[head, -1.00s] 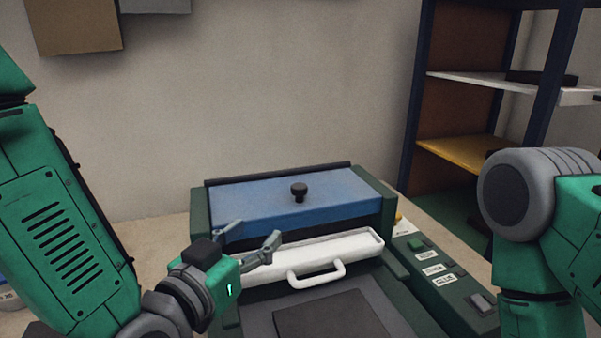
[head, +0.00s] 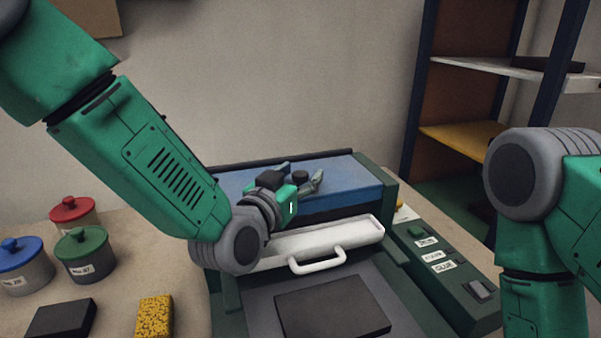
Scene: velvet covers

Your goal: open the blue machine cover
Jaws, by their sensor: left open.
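The blue machine cover (head: 352,186) lies closed across the top of the green machine. Its black knob (head: 300,177) stands up from the middle of the cover. My left gripper (head: 300,178) is open, with its fingers over the cover and on either side of the knob, as seen from here. I cannot tell whether the fingers touch the knob.
A white tray with a handle (head: 342,245) sits in front of the cover. Labelled controls (head: 436,255) are on the machine's right. Lidded pots (head: 84,258), a yellow sponge (head: 154,316) and a dark block (head: 62,319) stand left. A shelf (head: 462,135) rises at back right.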

